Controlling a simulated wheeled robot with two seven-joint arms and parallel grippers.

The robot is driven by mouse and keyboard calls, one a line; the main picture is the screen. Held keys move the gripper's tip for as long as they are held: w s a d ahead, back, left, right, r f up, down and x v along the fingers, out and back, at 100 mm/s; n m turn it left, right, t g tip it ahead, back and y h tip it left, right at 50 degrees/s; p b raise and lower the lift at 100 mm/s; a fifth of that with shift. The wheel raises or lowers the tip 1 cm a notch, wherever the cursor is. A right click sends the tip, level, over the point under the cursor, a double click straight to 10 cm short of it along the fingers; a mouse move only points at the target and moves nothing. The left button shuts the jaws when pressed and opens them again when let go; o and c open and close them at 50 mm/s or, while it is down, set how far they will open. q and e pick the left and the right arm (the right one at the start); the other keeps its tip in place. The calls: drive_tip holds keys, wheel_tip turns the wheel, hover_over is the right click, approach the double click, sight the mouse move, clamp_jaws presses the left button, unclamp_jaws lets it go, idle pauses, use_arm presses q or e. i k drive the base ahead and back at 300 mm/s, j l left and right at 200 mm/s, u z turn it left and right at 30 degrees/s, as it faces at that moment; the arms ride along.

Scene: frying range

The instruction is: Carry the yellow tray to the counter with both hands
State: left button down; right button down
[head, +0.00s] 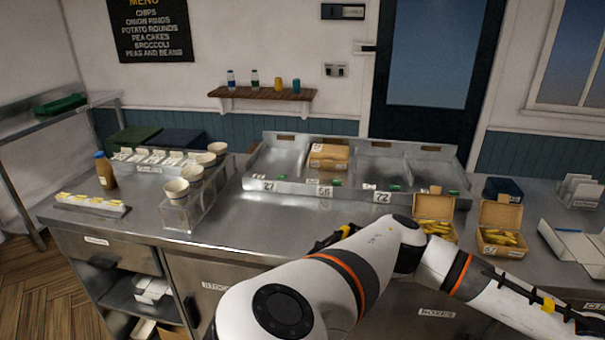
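I see no yellow tray in the head view. The steel counter (300,212) runs across the middle of the view. One of my white arms with orange rings crosses the foreground and bends down to the lower right. A dark end part of it shows at the right bottom edge, but no fingers can be made out. A small black and yellow part shows behind the arm near the counter's front edge, and I cannot tell what it belongs to. No gripper opening is visible.
A divided steel bin unit (284,187) stands at the back of the counter. White cups (176,191) in a clear holder and a brown bottle (105,172) stand left. Two open cardboard boxes of fries (502,243) (434,212) stand right. Bare counter lies left of centre.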

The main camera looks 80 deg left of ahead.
sight(335, 229)
drive_tip(key=u, duration=1.35)
